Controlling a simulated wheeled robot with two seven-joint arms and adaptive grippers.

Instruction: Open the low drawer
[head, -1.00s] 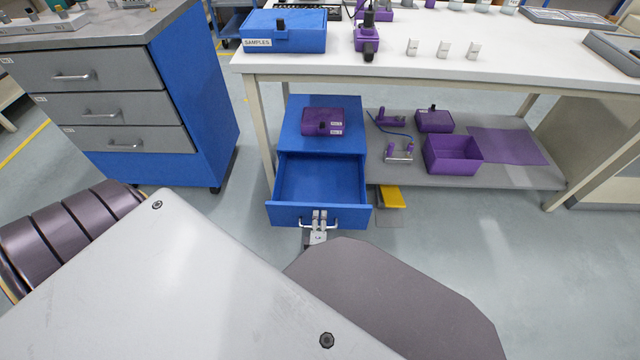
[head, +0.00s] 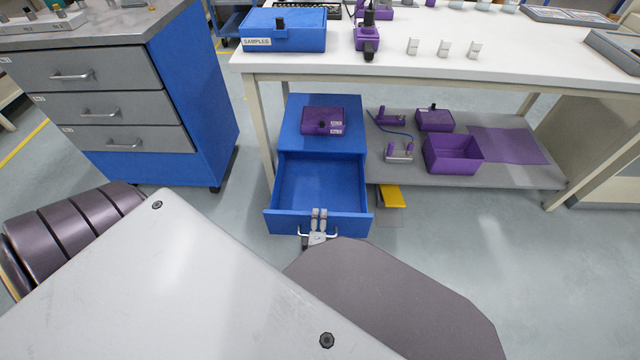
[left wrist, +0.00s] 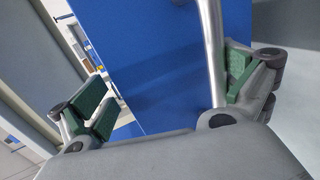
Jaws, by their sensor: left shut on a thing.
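The low drawer (head: 320,186) is a blue drawer in a blue cabinet under the white workbench, and it is pulled out with its empty inside showing. Its silver bar handle (head: 303,235) is on the front panel. My left gripper (head: 319,217) is at the middle of this handle, shut on it. In the left wrist view, the handle (left wrist: 213,50) runs as a metal bar between the green-padded fingers, close to the right finger, with the blue drawer front (left wrist: 165,70) behind. My right gripper is not in view.
A purple box (head: 323,121) sits on the cabinet top. A grey shelf (head: 500,178) to the right holds a purple bin (head: 453,154) and other purple items. A yellow pedal-like piece (head: 391,196) is beside the drawer. A grey-and-blue drawer unit (head: 205,95) stands at left.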

